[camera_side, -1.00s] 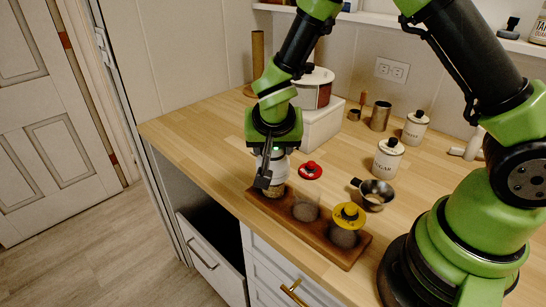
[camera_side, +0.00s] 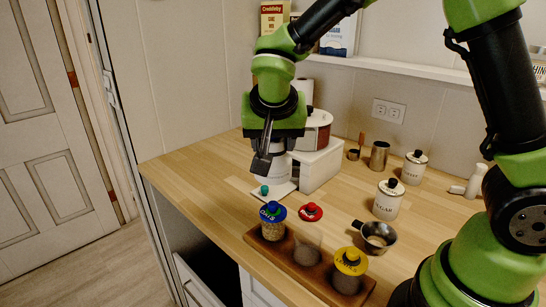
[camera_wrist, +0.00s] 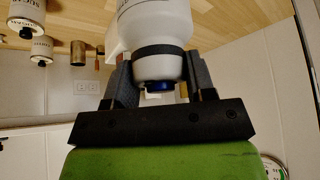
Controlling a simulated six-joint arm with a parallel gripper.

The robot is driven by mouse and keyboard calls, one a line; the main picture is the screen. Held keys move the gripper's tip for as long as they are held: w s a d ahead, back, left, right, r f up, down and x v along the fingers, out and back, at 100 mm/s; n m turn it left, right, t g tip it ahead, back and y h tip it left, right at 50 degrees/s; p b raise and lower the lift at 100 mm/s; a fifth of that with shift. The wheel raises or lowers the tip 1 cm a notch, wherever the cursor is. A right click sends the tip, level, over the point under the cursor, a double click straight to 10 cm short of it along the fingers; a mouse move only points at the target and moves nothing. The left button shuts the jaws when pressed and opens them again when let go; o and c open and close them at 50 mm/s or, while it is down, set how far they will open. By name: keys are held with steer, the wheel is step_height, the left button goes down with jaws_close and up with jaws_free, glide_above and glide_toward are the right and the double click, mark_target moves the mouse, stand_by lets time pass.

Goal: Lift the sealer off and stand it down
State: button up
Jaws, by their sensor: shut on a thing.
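The sealer (camera_side: 276,172) is a white, bottle-like body, held roughly upright. The sealer is clear of the jars, behind the left jar (camera_side: 271,228), which wears a blue lid (camera_side: 272,210). A flat white pad (camera_side: 284,190) and a small teal knob (camera_side: 264,190) show at its foot. I cannot tell whether the sealer touches down.
A wooden tray (camera_side: 318,281) holds the blue-lidded jar, an open middle jar (camera_side: 306,254) and a yellow-lidded jar (camera_side: 348,272). A red lid (camera_side: 311,212), a metal cup (camera_side: 376,236) and a sugar canister (camera_side: 388,201) stand nearby. A white box (camera_side: 318,168) is close right of the sealer.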

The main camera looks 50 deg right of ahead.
steer(key=shift+r, duration=1.4)
steer(key=s+d+f+m+g, duration=0.2)
steer(key=d+f+m+g, duration=0.25)
steer(key=d+m, duration=0.55)
steer(key=s+d+f+m+g, duration=0.25)
steer(key=d+f+m, duration=0.3)
steer(key=d, duration=0.75)
steer(key=shift+m+g+h, duration=0.3)
steer(key=shift+m+g, duration=0.1)
steer(key=shift+m, duration=0.15)
steer(key=shift+w+d+f, duration=0.1)
steer(key=shift+d+f, duration=0.05)
steer(key=shift+f, duration=1.4)
steer(key=shift+w+d+f, duration=0.1)
steer(key=shift+d+f, duration=0.05)
steer(key=shift+f, duration=1.35)
steer(key=shift+d+f, duration=0.15)
steer(key=shift+f, duration=1.4)
steer(key=shift+f, duration=0.15)
